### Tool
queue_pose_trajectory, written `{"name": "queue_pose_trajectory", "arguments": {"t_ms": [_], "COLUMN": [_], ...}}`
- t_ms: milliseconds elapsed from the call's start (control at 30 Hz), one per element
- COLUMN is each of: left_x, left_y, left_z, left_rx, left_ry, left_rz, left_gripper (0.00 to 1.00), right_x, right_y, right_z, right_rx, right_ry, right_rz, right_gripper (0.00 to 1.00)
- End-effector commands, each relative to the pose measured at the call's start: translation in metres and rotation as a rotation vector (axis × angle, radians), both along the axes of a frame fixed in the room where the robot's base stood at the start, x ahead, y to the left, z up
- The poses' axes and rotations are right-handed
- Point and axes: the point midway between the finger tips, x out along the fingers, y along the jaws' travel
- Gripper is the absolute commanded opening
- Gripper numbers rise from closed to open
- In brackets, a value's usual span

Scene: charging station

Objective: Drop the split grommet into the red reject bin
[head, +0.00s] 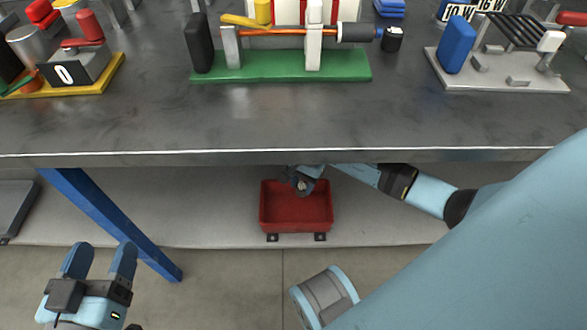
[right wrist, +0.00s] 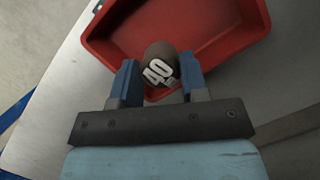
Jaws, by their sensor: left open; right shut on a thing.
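The red reject bin (head: 296,222) sits on the low shelf under the workbench in the head view. It also fills the upper part of the right wrist view (right wrist: 228,50). My right gripper (head: 303,183) reaches under the bench edge and is over the bin's back part. My left gripper (head: 98,262) is open and empty at the lower left, away from the bin.
The metal workbench (head: 300,125) overhangs the bin. On it stand a green-based fixture (head: 280,66), a yellow-edged station (head: 85,70) and a white-based rack (head: 500,75). A blue table leg (head: 110,222) stands left of the bin. The grey shelf (head: 200,215) beside the bin is clear.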

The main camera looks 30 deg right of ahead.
Motion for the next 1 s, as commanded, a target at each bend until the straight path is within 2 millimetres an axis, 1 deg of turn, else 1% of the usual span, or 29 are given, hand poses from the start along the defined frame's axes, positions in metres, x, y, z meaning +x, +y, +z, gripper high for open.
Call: {"name": "queue_pose_trajectory", "arguments": {"t_ms": [33,267,300,367,400,433,667,767,867,1000], "left_x": [0.001,0.001,0.001,0.001,0.001,0.001,0.001,0.001,0.001,0.001], "left_y": [0.000,0.000,0.001,0.000,0.000,0.000,0.001,0.001,0.001,0.001], "left_z": [-0.001,0.001,0.001,0.001,0.001,0.001,0.001,0.004,0.012,0.029], "left_rx": [0.004,0.006,0.006,0.006,0.005,0.005,0.007,0.007,0.007,0.007], "left_ry": [-0.008,-0.015,-0.015,-0.015,-0.014,-0.014,-0.012,-0.011,-0.012,-0.012], "left_rz": [0.000,0.000,0.000,0.000,0.000,0.000,0.001,0.001,0.001,0.001], "left_gripper": [0.66,0.66,0.66,0.66,0.66,0.66,0.66,0.66,0.66,0.66], "right_x": [0.000,0.000,0.000,0.000,0.000,0.000,0.000,0.001,0.002,0.006], "right_y": [0.000,0.000,0.000,0.000,0.000,0.000,0.000,0.000,-0.002,-0.006], "right_z": [-0.003,-0.002,-0.002,-0.002,-0.002,-0.002,-0.002,0.002,0.014,0.040], "right_rx": [0.000,0.000,0.000,0.000,0.000,0.000,0.000,0.000,0.000,-0.001], "right_ry": [0.000,-0.002,-0.002,-0.002,-0.002,-0.002,-0.002,-0.002,-0.003,-0.004], "right_rz": [0.001,0.001,0.001,0.001,0.001,0.001,0.001,0.001,-0.003,-0.007], "right_gripper": [0.18,0.18,0.45,0.59,0.68,0.70,0.70,0.70,0.70,0.70]}}
